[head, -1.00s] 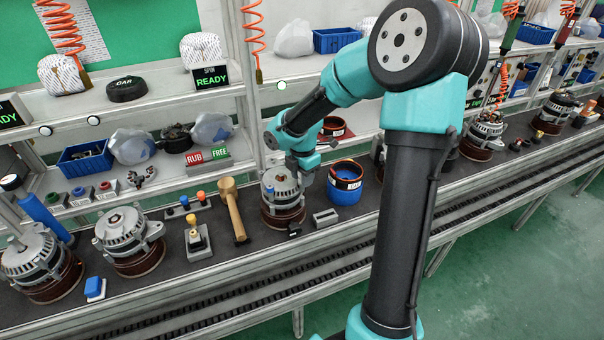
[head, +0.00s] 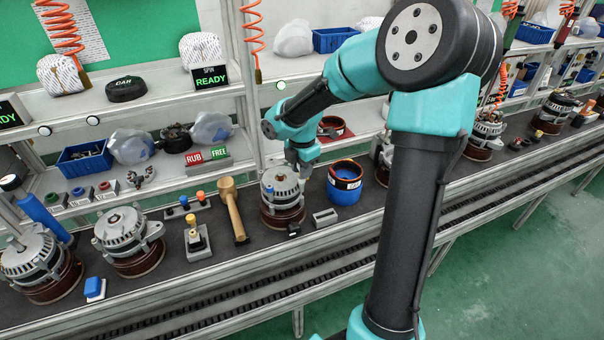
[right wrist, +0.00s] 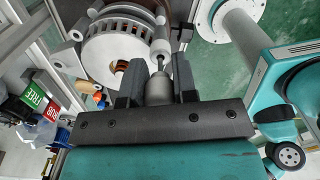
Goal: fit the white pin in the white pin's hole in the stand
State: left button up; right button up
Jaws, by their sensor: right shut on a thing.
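My right gripper (head: 304,172) is beside the upper right of the middle alternator (head: 282,190) in the head view. In the right wrist view its dark fingers (right wrist: 158,80) are shut on a pale grey cylinder with a thin tip, which I take to be the white pin (right wrist: 158,91). The pin is too small to make out in the head view. A low dark rack with blue and orange tops (head: 188,209), left of the mallet, looks like the stand. I cannot make out its white pin's hole. My left gripper is not in view.
A blue tub (head: 345,185) and a slotted grey block (head: 325,218) stand to the right. Shelf posts rise behind.

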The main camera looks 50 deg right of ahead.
jog(key=shift+s+a+r, duration=0.1)
jog(key=shift+a+r, duration=0.05)
jog(key=shift+r, duration=0.3)
jog(key=s+a+r, duration=0.1)
jog(key=s+a, duration=0.9)
jog(key=a, duration=0.1)
jog(key=shift+s+a+r, duration=0.15)
jog(key=shift+s+a, duration=0.05)
jog(key=shift+a, duration=0.15)
